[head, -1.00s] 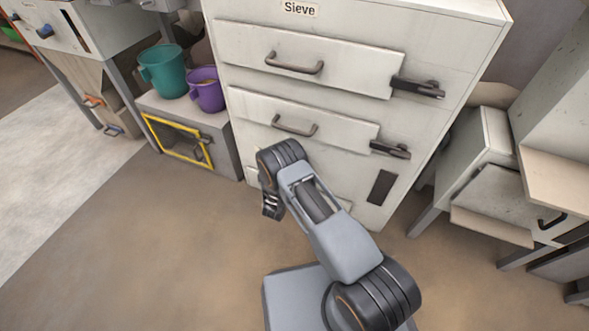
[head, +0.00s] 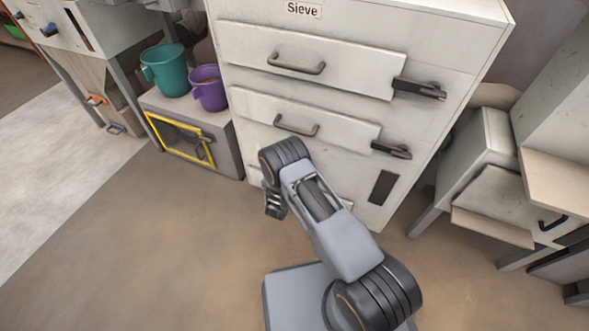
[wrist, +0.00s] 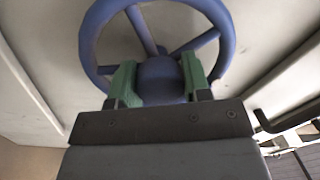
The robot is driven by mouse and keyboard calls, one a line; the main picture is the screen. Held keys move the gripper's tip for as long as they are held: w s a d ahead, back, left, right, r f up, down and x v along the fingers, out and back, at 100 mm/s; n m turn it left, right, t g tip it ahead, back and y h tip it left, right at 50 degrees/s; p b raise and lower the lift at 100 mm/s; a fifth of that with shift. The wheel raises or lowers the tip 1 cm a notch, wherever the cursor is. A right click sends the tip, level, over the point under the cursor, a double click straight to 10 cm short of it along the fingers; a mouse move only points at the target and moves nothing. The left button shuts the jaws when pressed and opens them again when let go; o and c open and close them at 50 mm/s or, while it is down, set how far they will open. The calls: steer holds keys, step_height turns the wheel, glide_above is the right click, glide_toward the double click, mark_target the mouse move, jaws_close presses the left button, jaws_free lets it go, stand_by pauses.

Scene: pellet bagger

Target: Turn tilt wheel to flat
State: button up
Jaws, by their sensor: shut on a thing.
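The tilt wheel is a blue handwheel (wrist: 143,27) with a round hub and spokes, seen at the top of the wrist view against a pale panel. My gripper (wrist: 160,80) has its two green fingers on either side of the blue hub and is shut on the wheel. In the head view my gripper (head: 274,205) hangs low in front of the Sieve cabinet (head: 355,85), near its bottom left. The wheel cannot be made out in the head view; my arm covers part of the cabinet there.
A teal jug (head: 166,72) and a purple jug (head: 208,90) stand on a grey box with a yellow-framed front (head: 180,140) at left. A dark handle (wrist: 290,115) shows right of my gripper. A pale cabinet (head: 490,190) is at right. Floor is clear at front left.

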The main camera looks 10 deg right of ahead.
steer(key=o, duration=1.3)
steer(key=p+v, duration=0.3)
steer(key=v, duration=1)
steer(key=shift+s+a+f, duration=0.1)
steer(key=shift+s+a, duration=0.15)
steer(key=shift+s, duration=0.05)
